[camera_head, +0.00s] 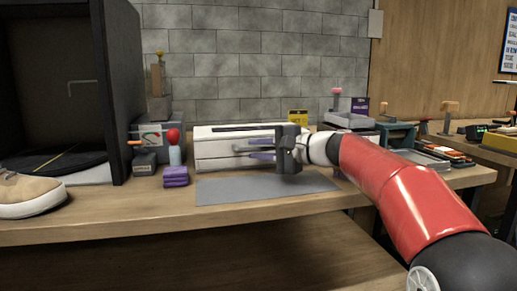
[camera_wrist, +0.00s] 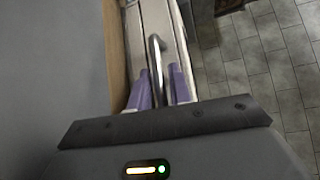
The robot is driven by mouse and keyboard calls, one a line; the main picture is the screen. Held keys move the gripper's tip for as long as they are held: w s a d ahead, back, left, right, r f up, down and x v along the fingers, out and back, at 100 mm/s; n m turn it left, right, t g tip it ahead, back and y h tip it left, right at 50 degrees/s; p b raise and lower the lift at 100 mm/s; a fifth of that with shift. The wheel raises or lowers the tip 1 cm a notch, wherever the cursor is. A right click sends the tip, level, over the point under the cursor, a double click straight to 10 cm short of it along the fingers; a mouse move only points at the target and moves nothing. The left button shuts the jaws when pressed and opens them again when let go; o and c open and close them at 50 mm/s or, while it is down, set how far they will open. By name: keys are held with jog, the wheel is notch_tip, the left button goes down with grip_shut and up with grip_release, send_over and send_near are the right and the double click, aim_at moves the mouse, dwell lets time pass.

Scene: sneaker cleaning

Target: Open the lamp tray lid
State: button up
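The lamp tray (camera_head: 214,150) is a low white box against the grey block wall, with a long dark slot along its top. A grey metal bar handle (camera_head: 238,151) is on its front. In the wrist view the tray front (camera_wrist: 133,48) is pale and the handle (camera_wrist: 155,58) is a shiny bar. My gripper (camera_head: 251,149) is level with the tray front, its two purple fingers apart. In the wrist view my gripper (camera_wrist: 160,72) has one finger on each side of the bar, with gaps visible. Whether a finger touches the bar is unclear.
A grey mat (camera_head: 255,189) lies before the tray. A black open booth (camera_head: 116,90) and a tan sneaker (camera_head: 28,193) are further left. Yellow (camera_head: 297,117) and other items stand behind my arm.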

jog(key=shift+a, duration=0.15)
grip_shut()
jog(key=shift+r, duration=0.1)
